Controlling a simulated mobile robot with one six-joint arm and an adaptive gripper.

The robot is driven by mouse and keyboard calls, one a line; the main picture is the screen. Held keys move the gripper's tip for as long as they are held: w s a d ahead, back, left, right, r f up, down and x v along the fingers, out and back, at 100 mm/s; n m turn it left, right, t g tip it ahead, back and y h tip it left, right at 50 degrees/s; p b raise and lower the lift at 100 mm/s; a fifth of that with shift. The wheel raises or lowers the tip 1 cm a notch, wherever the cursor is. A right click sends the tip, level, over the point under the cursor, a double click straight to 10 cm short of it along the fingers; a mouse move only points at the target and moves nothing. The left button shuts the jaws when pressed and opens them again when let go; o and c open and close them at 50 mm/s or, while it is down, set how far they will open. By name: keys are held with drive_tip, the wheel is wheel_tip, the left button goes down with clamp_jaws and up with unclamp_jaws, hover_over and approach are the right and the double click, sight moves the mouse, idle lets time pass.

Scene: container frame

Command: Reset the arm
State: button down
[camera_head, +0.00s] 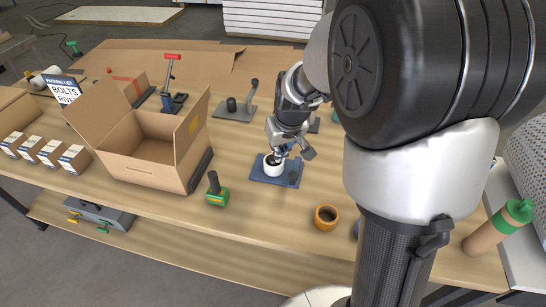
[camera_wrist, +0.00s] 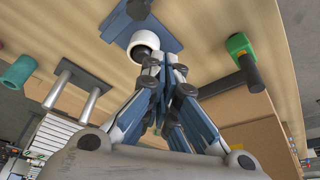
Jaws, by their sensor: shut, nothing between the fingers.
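My gripper (camera_head: 282,152) hangs from the arm over the table, pointing down, just above a white ring-shaped cup (camera_head: 272,169) with a dark inside. The cup stands on a blue plate (camera_head: 259,178). In the wrist view the fingers of my gripper (camera_wrist: 170,62) are together with nothing between them. The white cup (camera_wrist: 143,38) shows right by the fingertips there, on the blue plate (camera_wrist: 168,40). I cannot tell whether the fingertips touch the cup.
An open cardboard box (camera_head: 150,170) stands to the left. A green-and-black handled tool (camera_head: 216,190) and an orange ring (camera_head: 326,217) stand near the front edge. Small boxes (camera_head: 47,152) line the far left. A green-capped cylinder (camera_head: 497,228) lies at right.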

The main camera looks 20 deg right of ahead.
drive_tip(key=shift+s+d+r, duration=0.15)
drive_tip(key=shift+d+r, duration=0.15)
drive_tip(key=shift+r, duration=0.2)
drive_tip(key=s+a+r, duration=0.5)
drive_tip(key=s+r, duration=0.4)
drive_tip(key=s, duration=0.2)
drive_tip(key=s+a+r, duration=0.2)
drive_tip(key=s, duration=1.2)
drive_tip(key=shift+s+a+t, duration=0.2)
drive_tip(key=shift+a+t, duration=0.15)
drive_tip(key=shift+t, duration=0.05)
